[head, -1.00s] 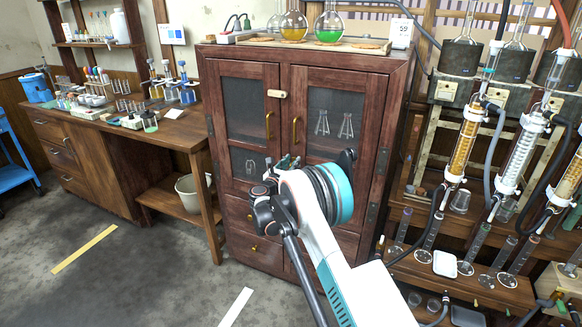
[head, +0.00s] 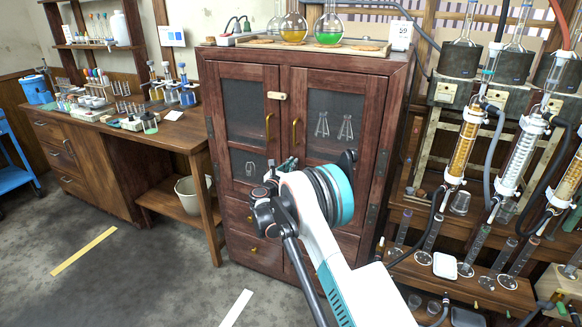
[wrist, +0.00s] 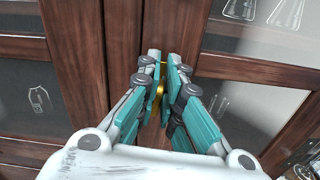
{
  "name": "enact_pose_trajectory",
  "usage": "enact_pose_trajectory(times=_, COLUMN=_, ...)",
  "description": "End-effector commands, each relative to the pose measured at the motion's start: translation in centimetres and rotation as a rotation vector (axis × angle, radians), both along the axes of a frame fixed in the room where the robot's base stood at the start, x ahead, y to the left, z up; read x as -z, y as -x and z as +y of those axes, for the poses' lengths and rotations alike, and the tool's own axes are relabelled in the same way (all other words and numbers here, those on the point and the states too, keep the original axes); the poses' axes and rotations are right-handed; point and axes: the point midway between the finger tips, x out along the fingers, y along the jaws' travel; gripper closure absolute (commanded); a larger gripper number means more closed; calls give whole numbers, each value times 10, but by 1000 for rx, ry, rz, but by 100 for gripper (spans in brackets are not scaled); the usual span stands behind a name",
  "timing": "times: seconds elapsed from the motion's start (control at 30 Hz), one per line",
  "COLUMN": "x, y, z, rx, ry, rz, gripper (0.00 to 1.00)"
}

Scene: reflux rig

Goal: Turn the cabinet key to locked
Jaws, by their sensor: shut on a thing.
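The dark red-brown wooden cabinet (head: 244,181) stands in the middle of the head view with both glazed doors closed. My gripper (wrist: 163,62) shows in the wrist view at the seam between the doors. Its teal and grey fingers are closed around a small brass piece (wrist: 158,90), which I take to be the key; the fingers cover most of it, so its turn angle cannot be told. In the head view my arm hides this spot. Two brass door handles (head: 267,126) sit higher on the doors.
Flasks with yellow and green liquid (head: 329,30) stand on the cabinet top. A wooden bench (head: 160,135) with glassware is at the left. The condenser rig (head: 510,160) with hoses stands close at the right.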

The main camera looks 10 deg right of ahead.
Motion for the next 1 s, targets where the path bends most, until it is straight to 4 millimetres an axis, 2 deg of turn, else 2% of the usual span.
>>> enact_pose_trajectory(times=1.0, x=9, y=8, z=-11, rx=0, ry=-756, rz=-550, gripper=100)
